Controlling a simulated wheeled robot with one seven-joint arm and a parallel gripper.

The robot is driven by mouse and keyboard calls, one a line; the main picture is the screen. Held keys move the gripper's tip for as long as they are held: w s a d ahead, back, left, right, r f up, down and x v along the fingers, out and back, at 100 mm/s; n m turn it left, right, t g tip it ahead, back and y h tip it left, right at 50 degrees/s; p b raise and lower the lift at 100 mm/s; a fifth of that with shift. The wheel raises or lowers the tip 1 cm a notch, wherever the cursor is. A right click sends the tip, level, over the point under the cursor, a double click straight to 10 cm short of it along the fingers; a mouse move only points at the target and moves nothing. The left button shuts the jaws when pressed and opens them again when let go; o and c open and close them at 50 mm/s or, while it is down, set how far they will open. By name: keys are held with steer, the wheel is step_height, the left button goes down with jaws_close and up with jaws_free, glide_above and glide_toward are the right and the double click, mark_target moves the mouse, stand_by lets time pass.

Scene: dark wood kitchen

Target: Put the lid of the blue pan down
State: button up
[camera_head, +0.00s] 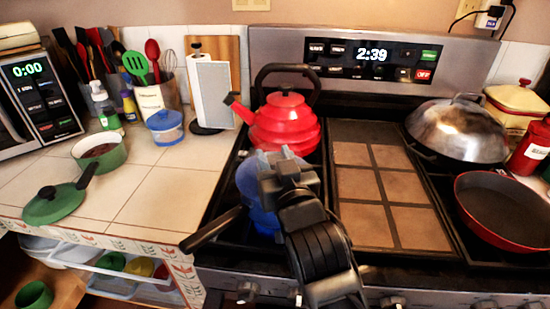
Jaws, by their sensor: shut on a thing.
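The blue pan (248,190) is on the front left part of the stove, with a dark handle (212,230) pointing to the front left. My gripper (277,168) is over the pan, shut on its lid. My gripper and arm hide most of the lid and the right side of the pan. I cannot tell where the lid ends and the pan begins, or whether the lid touches the rim.
A red kettle (285,124) stands close behind the blue pan. A tiled griddle area (385,186) lies to the right, then a red pan (506,208) and a domed wok (457,130). On the left counter are a green pot (99,153) and green lid (54,204), with bare tiles (150,196) beside them.

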steer(key=o, duration=1.1)
steer(key=shift+f, duration=0.1)
steer(key=shift+r, duration=0.25)
steer(key=b+v, duration=0.1)
steer(key=v, duration=1.1)
steer(key=shift+b, duration=0.35)
steer(key=s+d+f+g+h, duration=0.1)
steer(key=s+d+f, duration=0.4)
steer(key=s+d, duration=0.25)
steer(key=s+d+f+h, duration=0.2)
steer(key=s+d+f, duration=0.4)
steer(key=s+d, duration=0.15)
steer(key=s+d+r+m+h, duration=0.1)
steer(key=s+d, duration=0.1)
steer(key=s, duration=0.4)
steer(key=s+d+m+h, duration=0.1)
steer(key=s+d, duration=0.1)
steer(key=s, duration=0.5)
steer(key=s+d+r+m+g+h, duration=0.1)
steer(key=s+d+m, duration=0.1)
steer(key=s, duration=0.5)
steer(key=shift+s+d+r, duration=0.1)
steer(key=shift+d+r, duration=0.1)
steer(key=shift+r, duration=0.1)
